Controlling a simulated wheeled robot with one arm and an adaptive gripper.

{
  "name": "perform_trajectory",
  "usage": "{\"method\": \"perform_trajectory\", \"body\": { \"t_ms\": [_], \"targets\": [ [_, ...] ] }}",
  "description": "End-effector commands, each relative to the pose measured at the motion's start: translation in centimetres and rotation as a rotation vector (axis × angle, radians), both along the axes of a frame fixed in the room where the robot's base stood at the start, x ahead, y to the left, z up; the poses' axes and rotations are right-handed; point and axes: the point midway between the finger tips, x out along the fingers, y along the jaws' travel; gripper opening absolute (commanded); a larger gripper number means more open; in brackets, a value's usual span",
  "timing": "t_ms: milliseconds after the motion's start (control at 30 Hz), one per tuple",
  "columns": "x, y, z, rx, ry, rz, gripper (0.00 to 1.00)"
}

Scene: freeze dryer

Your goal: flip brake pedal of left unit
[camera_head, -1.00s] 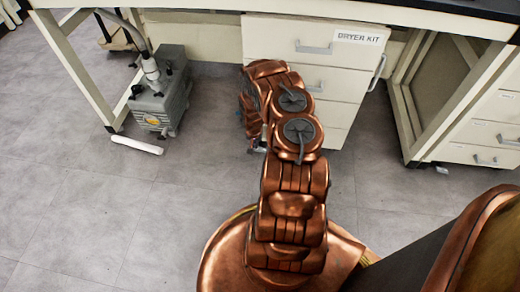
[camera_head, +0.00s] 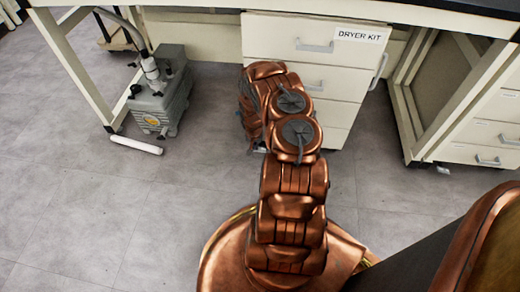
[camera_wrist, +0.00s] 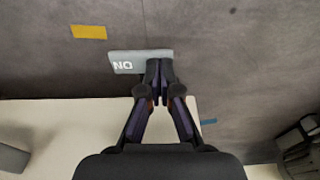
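In the wrist view a flat light-grey plate (camera_wrist: 127,66) with white letters reading "NO" in this picture lies just beyond my fingertips. It may be the brake pedal, but I cannot confirm this. My gripper (camera_wrist: 160,68) has its two dark fingertips together, overlapping the plate's right part in the picture. I cannot tell whether they touch it. In the head view my gripper is mostly hidden by my copper arm. There the white drawer unit labelled "DRYER KIT" (camera_head: 285,40) stands under the bench, just beyond my arm, and its lower left part is hidden.
A grey pump (camera_head: 160,105) with a hose stands on the floor at left, with a white rod (camera_head: 136,145) in front. A bench leg frame (camera_head: 440,100) and more drawers (camera_head: 490,130) stand at right. A yellow patch (camera_wrist: 89,32) shows in the wrist view. Open floor lies left.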

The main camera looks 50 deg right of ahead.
Motion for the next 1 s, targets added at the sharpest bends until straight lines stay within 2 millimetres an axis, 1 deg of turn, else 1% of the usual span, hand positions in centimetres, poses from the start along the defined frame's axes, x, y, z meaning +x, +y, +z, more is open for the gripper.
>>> {"method": "perform_trajectory", "body": {
  "t_ms": [100, 267, 1000],
  "targets": [
    [0.0, 0.0, -0.2, 0.001, 0.001, 0.0, 0.0],
    [0.0, 0.0, 0.2, 0.001, 0.001, 0.0, 0.0],
    [0.0, 0.0, 4.9, 0.0, 0.001, 0.0, 0.0]
  ]
}}
